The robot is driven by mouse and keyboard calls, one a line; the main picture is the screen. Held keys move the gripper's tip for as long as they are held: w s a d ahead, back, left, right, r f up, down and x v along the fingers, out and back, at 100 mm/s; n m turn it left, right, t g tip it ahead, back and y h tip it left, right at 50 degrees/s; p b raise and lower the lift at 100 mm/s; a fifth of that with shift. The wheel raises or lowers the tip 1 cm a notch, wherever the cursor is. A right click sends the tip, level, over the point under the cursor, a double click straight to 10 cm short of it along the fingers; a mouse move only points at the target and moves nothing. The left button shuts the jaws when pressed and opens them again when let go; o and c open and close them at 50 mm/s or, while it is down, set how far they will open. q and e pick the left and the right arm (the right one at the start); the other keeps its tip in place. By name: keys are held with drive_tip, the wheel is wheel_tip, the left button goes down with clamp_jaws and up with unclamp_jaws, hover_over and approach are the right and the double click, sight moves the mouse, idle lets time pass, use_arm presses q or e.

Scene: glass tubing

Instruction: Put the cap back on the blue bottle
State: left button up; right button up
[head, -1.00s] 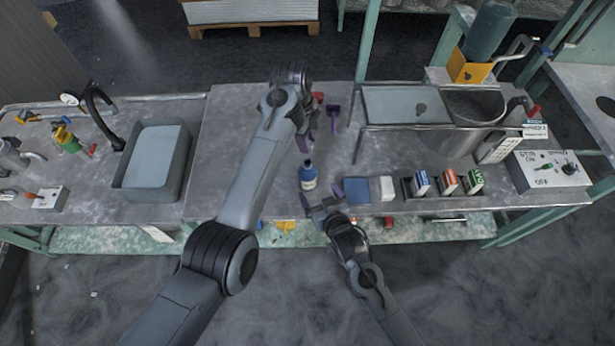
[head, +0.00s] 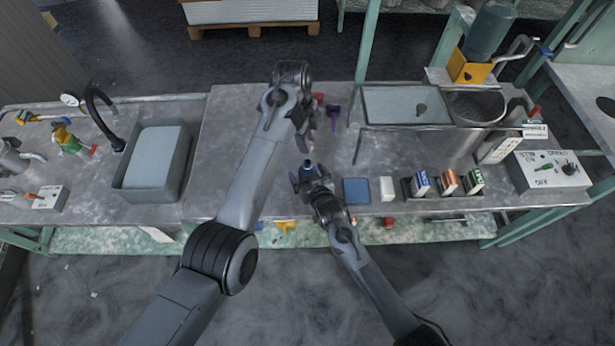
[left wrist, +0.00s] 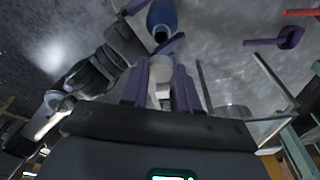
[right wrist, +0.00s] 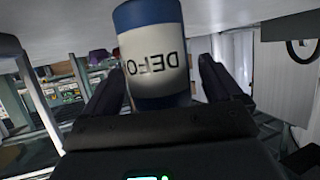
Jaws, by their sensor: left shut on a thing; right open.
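The blue bottle (head: 307,164) with a white label stands on the metal bench in the head view. In the left wrist view the blue bottle (left wrist: 162,16) shows a dark open mouth. My left gripper (head: 309,134) is just beyond the bottle, apart from it. Its purple fingers are shut on a pale, roundish piece, seemingly the cap (left wrist: 161,70); the head view hides it. My right gripper (head: 308,183) is open at the bottle's near side. In the right wrist view the label of the bottle (right wrist: 157,62) lies between the open fingers; contact cannot be told.
A blue square (head: 356,191) and a white block (head: 387,188) lie right of my right gripper. Labelled boxes (head: 448,181) stand in a rack further right. A purple scoop-like tool (head: 332,117) lies behind. A grey basin (head: 152,160) is left; bench between is clear.

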drive_tip(key=shift+c, duration=0.3)
drive_tip(key=c, duration=1.4)
use_arm(q)
hover_over(308, 162)
drive_tip(key=shift+a+f, duration=0.2)
drive_tip(key=shift+f, duration=2.35)
use_arm(e)
drive_tip(key=shift+c, duration=0.2)
use_arm(q)
drive_tip(key=shift+f, duration=0.85)
drive_tip(key=shift+f, duration=0.55)
use_arm(e)
clamp_jaws()
use_arm(q)
drive_tip(key=shift+w+m, duration=0.2)
drive_tip(key=shift+m, duration=1)
use_arm(e)
drive_tip(key=shift+f, duration=0.1)
use_arm(q)
drive_tip(key=shift+s+m, duration=0.1)
drive_tip(key=shift+m, duration=0.4)
